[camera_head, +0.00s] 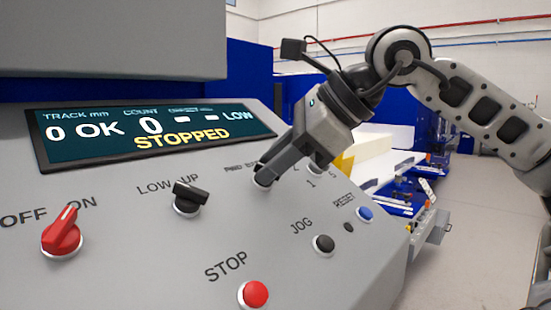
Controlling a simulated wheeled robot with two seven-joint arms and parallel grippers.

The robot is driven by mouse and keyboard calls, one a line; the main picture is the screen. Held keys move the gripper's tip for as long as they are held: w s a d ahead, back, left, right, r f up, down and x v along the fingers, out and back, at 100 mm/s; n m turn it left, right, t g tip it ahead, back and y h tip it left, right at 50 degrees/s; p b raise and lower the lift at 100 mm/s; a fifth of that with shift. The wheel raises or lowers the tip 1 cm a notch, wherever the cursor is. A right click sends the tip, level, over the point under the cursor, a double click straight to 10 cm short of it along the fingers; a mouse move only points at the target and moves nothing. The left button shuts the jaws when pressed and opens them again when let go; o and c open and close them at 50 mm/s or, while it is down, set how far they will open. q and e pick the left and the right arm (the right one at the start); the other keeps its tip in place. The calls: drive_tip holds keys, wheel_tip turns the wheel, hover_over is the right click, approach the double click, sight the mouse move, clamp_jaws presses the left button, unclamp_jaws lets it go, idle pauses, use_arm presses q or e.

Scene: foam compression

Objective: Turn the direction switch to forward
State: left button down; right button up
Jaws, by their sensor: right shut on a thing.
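The direction switch (261,187) is on the sloped grey panel, below a partly covered label at the panel's middle right. My right gripper (266,178) comes down from the upper right and is shut on the switch. Its fingers hide most of the knob, so I cannot tell which way it points. The display (150,135) above reads STOPPED, with OK, 0 and LOW. My left gripper is not in view.
On the panel (130,250) are a red OFF/ON knob (62,236), a black LOW/UP knob (187,200), a red STOP button (253,294), a black JOG button (324,243) and a blue button (365,214). Another knob (315,169) sits just right of my gripper. Pale foam (372,146) lies behind.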

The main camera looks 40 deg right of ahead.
drive_tip(key=o, duration=0.7)
drive_tip(key=shift+c, duration=0.2)
drive_tip(key=v, duration=1.6)
